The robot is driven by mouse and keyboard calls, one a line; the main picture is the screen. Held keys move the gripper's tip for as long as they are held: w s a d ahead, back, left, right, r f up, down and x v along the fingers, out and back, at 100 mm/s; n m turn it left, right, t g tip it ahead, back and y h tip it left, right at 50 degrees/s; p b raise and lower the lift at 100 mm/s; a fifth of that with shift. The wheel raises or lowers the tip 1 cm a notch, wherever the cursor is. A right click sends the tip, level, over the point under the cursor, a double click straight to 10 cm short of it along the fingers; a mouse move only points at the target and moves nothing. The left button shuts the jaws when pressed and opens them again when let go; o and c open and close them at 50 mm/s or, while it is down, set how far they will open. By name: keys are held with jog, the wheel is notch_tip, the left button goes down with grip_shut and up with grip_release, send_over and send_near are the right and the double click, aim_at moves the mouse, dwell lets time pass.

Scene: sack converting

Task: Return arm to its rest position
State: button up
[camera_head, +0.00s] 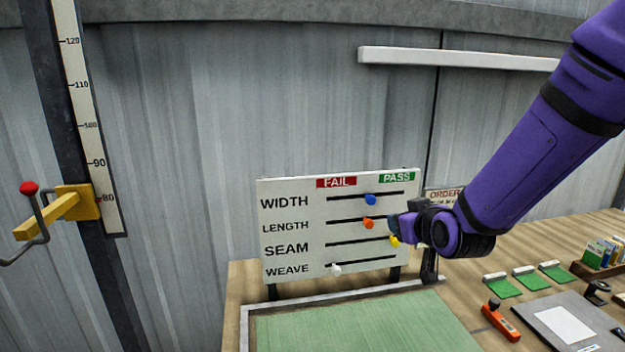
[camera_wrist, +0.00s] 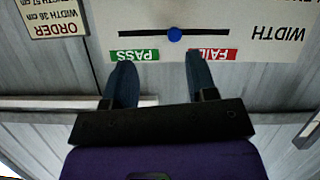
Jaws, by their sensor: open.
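My arm, purple, reaches in from the upper right in the head view. My gripper (camera_head: 396,226) is in front of the right part of the white inspection board (camera_head: 290,215). In the wrist view my gripper (camera_wrist: 160,78) has its two dark blue fingers spread apart with nothing between them. The board appears upside down there, with the blue WIDTH knob (camera_wrist: 175,35) beyond the fingertips. In the head view the blue knob (camera_head: 370,200) and orange LENGTH knob (camera_head: 369,223) sit near mid-slot. The yellow SEAM knob (camera_head: 394,242) is further right, and the white WEAVE knob (camera_head: 337,268) is at the left.
A green mat (camera_head: 370,325) lies in front of the board. An orange tool (camera_head: 500,320), green pads (camera_head: 503,287) and a grey clipboard (camera_head: 570,318) are on the wooden bench. An order sign (camera_wrist: 55,17) stands beside the board. A yellow-handled gauge (camera_head: 75,203) is at left.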

jog(key=s+d+r+m+g, duration=0.1)
jog(key=s+d+r+g, duration=0.1)
jog(key=s, duration=0.7)
jog(key=s+d+r+m+g+h, duration=0.1)
jog(key=s+d+r+g, duration=0.2)
jog(key=s, duration=0.7)
jog(key=s+d+r+m+g+h, duration=0.1)
jog(key=s+d+r+g, duration=0.2)
jog(key=s, duration=0.7)
notch_tip(320, 180, up, 4)
jog(key=shift+s+d+f+m, duration=0.2)
jog(key=shift+d+m, duration=0.2)
jog(key=shift+d, duration=0.75)
